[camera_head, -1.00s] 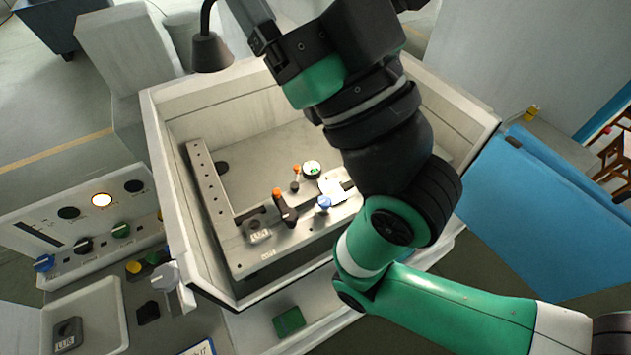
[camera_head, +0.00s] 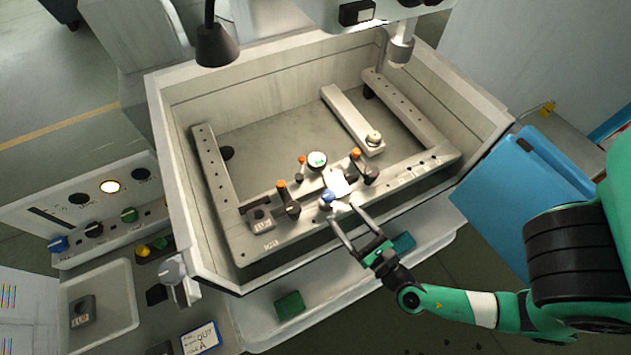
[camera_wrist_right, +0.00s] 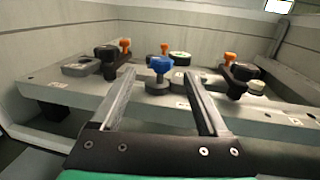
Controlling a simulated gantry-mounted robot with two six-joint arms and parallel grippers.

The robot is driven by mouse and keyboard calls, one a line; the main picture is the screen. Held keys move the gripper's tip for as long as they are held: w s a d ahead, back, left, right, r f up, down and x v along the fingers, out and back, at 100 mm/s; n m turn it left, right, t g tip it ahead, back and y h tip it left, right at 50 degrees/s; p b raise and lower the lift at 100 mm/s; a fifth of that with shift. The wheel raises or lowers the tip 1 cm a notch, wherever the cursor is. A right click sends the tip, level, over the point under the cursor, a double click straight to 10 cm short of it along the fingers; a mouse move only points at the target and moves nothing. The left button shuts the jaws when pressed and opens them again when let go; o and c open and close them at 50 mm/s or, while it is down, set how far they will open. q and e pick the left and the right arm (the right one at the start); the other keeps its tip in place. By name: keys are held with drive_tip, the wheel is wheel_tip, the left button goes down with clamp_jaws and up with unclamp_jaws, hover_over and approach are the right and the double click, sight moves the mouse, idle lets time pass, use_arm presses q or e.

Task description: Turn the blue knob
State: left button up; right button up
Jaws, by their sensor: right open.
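A blue knob (camera_head: 327,196) stands on the front rail of the metal fixture inside the tank. In the right wrist view the blue knob (camera_wrist_right: 160,65) sits upright on a grey round base, ahead of and between the fingers. My right gripper (camera_head: 344,214) is open and empty, its fingertips just in front of the knob on the near side. The gripper also shows in the right wrist view (camera_wrist_right: 159,78), with its fingers on either side of the line to the knob. Contact is not visible. My left gripper is not in view.
Black clamps with orange tips (camera_head: 283,190) (camera_head: 356,154) stand on both sides of the knob, with a round gauge (camera_head: 317,160) behind. The pale tank wall (camera_head: 168,205) surrounds the fixture. A control panel with another blue knob (camera_head: 57,243) is at left.

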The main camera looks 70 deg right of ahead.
sight(324, 191)
drive_tip(key=x, duration=1)
drive_tip(key=shift+w+d+f, duration=0.25)
drive_tip(key=shift+w+d, duration=0.05)
